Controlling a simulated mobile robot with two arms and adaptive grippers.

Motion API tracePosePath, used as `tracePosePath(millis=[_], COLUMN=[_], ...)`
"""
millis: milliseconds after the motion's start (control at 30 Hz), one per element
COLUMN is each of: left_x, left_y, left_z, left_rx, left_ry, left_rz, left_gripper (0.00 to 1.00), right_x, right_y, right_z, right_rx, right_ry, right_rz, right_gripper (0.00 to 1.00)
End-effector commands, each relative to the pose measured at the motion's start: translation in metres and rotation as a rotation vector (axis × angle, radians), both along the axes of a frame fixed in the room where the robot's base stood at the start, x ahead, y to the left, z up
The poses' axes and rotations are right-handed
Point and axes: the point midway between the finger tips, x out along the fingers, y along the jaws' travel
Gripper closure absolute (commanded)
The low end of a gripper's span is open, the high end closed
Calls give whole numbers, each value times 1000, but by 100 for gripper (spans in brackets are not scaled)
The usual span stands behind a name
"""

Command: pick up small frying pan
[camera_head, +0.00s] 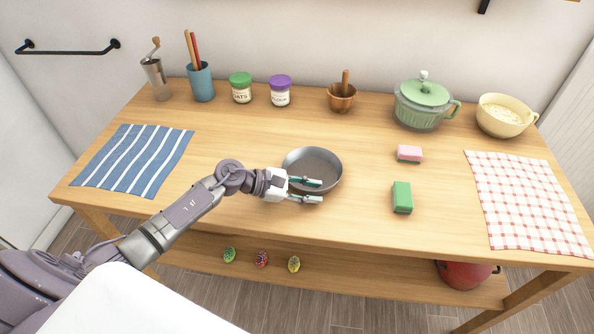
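The small frying pan (314,161) is a dark, shallow round pan near the middle of the wooden table. Its handle does not show; my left gripper and arm cover the pan's lower left side. My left gripper (321,191) reaches in from the left, at the pan's near edge. I cannot tell whether the upper finger touches the pan. My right gripper is not in view.
A green sponge (402,197) and a pink sponge (409,153) lie right of the pan. A mortar (341,99), jars, a green pot (421,108) and a cream bowl (502,116) stand behind. Cloths lie left (133,160) and right (525,203). The table's front edge is clear.

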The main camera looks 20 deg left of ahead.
Motion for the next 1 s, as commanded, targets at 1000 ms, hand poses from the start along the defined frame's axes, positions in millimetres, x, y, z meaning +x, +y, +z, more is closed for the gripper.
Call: tracePosePath(millis=[1000], left_x=[0], left_y=[1], left_z=[7], left_rx=[3], left_ry=[-4], left_rz=[1], left_gripper=[100], right_x=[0], right_y=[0], right_z=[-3], right_rx=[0], right_ry=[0], right_rz=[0], right_gripper=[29])
